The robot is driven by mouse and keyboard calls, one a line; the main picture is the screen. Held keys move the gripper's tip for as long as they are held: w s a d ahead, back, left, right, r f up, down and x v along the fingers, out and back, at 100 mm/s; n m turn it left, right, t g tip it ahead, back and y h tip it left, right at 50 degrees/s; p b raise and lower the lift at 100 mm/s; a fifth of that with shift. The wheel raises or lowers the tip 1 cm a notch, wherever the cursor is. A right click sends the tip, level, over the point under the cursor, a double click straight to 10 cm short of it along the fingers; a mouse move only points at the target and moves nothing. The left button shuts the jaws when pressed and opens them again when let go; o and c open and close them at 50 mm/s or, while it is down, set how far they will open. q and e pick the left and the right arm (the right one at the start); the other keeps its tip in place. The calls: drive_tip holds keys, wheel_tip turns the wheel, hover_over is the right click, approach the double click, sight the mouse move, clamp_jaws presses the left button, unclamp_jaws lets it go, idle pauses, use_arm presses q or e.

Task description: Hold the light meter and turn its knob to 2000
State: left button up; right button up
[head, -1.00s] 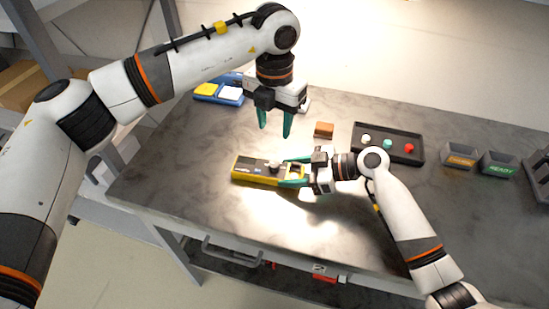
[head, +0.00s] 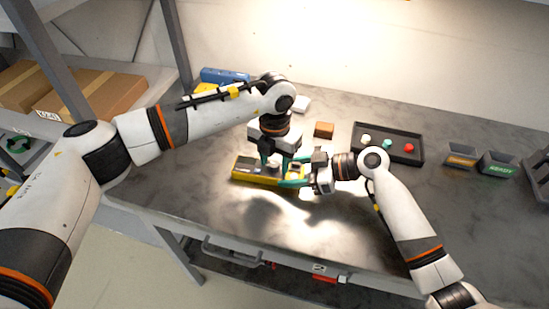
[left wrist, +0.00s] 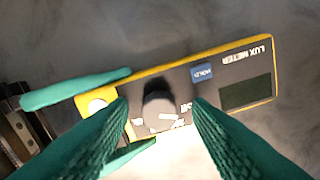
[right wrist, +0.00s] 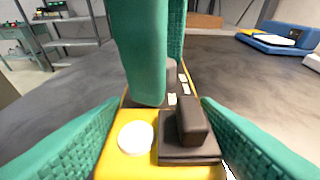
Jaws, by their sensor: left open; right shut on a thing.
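The light meter (head: 248,178) is yellow with a dark face and lies on the grey table. In the left wrist view the meter (left wrist: 262,60) shows its dark display, a blue button and upside-down lettering. My right gripper (head: 290,178) is shut on the meter's right end, a finger on each side; in the right wrist view the yellow end (right wrist: 115,165) lies between its fingers. My left gripper (head: 275,165) is open and pointing down, fingers on either side of the round black knob (left wrist: 158,95). Contact with the knob cannot be told. The knob's number labels are partly hidden.
A brown block (head: 324,129) and a black tray (head: 415,160) with coloured round pieces lie behind and right of the meter. Two small bins (head: 497,164) stand at far right. A blue object (head: 222,75) is at the back left. The front table surface is clear.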

use_arm(q)
drive_tip(key=shift+c, duration=0.3)
clamp_jaws()
drive_tip(key=m, duration=0.4)
drive_tip(key=shift+m, duration=0.4)
drive_tip(key=m, duration=0.4)
drive_tip(key=shift+m, duration=0.3)
drive_tip(key=m, duration=0.4)
drive_tip(key=shift+m, duration=2.1)
